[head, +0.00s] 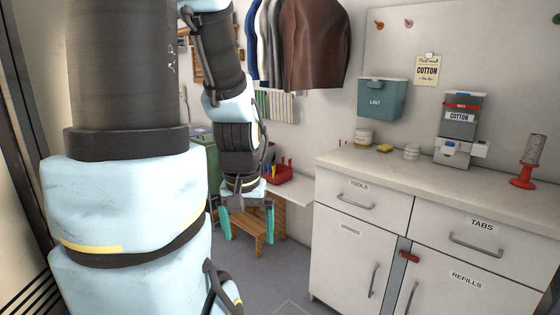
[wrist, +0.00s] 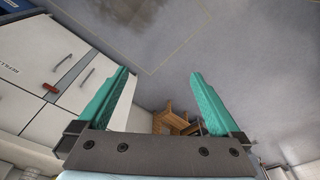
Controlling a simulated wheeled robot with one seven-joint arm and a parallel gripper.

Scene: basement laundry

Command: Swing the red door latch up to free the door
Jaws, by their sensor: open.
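The red door latch (head: 409,257) is a small red bar on the grey strip between the two lower cabinet doors. It lies roughly level, tilted slightly, with its left end over the strip. In the wrist view the latch (wrist: 50,88) shows at the left. The refills door (head: 455,287) is on its right and appears shut. My gripper (head: 244,222) has teal fingers, hangs pointing down left of the cabinet, and is open and empty. In the wrist view my gripper (wrist: 158,85) is well apart from the latch.
The counter (head: 450,182) holds a cotton dispenser (head: 460,130), a red-based roll stand (head: 527,162), jars and a yellow sponge. A wooden stool (head: 262,226) and a shelf with a red caddy (head: 280,174) stand behind my gripper. Floor before the cabinet is clear.

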